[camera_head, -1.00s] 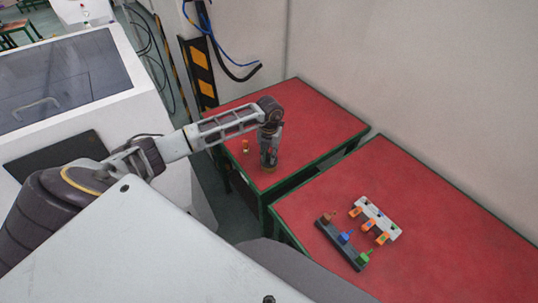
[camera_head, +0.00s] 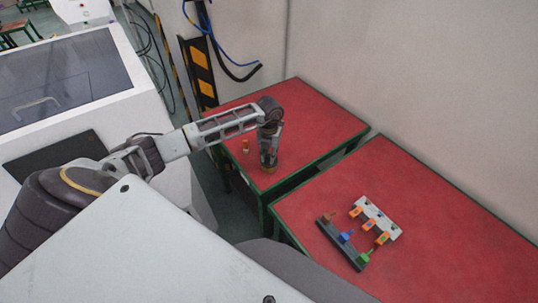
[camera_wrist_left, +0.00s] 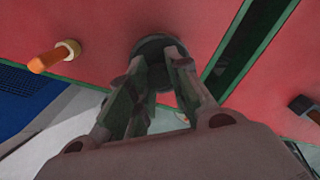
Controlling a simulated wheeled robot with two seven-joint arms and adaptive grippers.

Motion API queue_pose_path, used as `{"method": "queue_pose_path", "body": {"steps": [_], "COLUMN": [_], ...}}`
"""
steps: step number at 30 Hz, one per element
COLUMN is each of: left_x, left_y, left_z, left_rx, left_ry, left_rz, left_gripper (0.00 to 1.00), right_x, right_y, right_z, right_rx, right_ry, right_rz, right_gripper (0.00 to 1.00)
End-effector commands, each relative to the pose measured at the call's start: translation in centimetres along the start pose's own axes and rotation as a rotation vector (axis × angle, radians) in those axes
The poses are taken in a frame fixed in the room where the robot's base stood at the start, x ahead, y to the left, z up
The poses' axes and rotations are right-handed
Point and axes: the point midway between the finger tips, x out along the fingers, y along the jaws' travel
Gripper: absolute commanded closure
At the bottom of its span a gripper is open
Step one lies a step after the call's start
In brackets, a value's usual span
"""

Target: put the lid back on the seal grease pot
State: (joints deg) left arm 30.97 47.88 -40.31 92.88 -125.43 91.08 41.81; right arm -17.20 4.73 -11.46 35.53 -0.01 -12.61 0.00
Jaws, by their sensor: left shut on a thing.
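My left gripper (camera_head: 268,162) points down over the far red table, its fingers shut on a dark round thing. In the left wrist view this is a dark, lid-like disc (camera_wrist_left: 150,44) at the fingertips (camera_wrist_left: 157,64). In the head view a small brownish edge shows under the fingertips, close to the table. I cannot tell whether this is the grease pot, since the fingers and the disc hide what is below. My right gripper is out of view.
The far red table (camera_head: 320,120) is mostly bare. A gap separates it from the nearer red table (camera_head: 450,220), which holds a dark rack (camera_head: 340,244) and a pale rack (camera_head: 378,217) with coloured pieces. A wall stands behind; a white cabinet (camera_head: 120,110) is at left.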

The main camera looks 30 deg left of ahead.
Motion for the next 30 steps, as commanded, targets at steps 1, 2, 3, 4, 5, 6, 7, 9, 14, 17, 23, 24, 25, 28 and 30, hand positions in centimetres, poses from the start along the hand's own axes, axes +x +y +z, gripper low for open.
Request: {"method": "queue_pose_path", "body": {"steps": [1, 2, 3, 4, 5, 6, 7, 9, 14, 17, 23, 24, 25, 28, 30], "left_x": [-0.01, -0.01, -0.01, -0.01, 0.0, 0.0, 0.0, 0.0, 0.0, 0.0, 0.01, 0.01, 0.01, 0.0, 0.0], "left_y": [0.01, 0.01, 0.01, 0.01, 0.01, 0.01, 0.01, 0.01, 0.02, 0.02, 0.01, 0.01, 0.01, 0.01, 0.01], "left_z": [0.01, 0.0, 0.0, 0.01, 0.0, 0.0, 0.0, 0.0, 0.0, 0.0, 0.0, 0.0, 0.0, 0.0, 0.0], "left_rx": [0.0, 0.0, 0.0, 0.0, 0.0, 0.0, 0.0, 0.0, 0.0, 0.0, 0.0, 0.0, 0.0, 0.0, 0.0], "left_ry": [0.0, 0.0, 0.0, 0.0, 0.0, 0.0, 0.0, 0.0, 0.0, 0.0, 0.0, 0.0, 0.0, 0.0, 0.0], "left_rz": [0.0, 0.0, 0.0, 0.0, 0.0, 0.0, 0.0, 0.0, 0.0, 0.0, 0.0, 0.0, 0.0, 0.0, 0.0], "left_gripper": [0.95, 0.95, 0.95, 0.95, 0.77, 0.71, 0.68, 0.59, 0.55, 0.55, 0.34, 0.34, 0.34, 0.34, 0.34], "right_x": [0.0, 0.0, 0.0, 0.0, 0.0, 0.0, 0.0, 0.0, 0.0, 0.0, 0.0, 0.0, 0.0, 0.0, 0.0], "right_y": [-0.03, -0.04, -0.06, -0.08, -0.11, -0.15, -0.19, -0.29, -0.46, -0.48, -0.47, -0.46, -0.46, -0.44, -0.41], "right_z": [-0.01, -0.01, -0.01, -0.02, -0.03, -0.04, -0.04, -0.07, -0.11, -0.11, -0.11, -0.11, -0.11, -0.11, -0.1], "right_rx": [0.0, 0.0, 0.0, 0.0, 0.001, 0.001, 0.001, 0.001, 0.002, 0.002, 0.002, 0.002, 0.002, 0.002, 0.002], "right_ry": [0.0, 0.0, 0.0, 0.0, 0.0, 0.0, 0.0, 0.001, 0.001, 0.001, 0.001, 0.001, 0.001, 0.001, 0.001], "right_rz": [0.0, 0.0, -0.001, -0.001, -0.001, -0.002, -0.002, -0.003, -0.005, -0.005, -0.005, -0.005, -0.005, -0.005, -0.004], "right_gripper": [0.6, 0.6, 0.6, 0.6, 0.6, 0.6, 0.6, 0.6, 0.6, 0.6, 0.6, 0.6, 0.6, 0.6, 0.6]}}
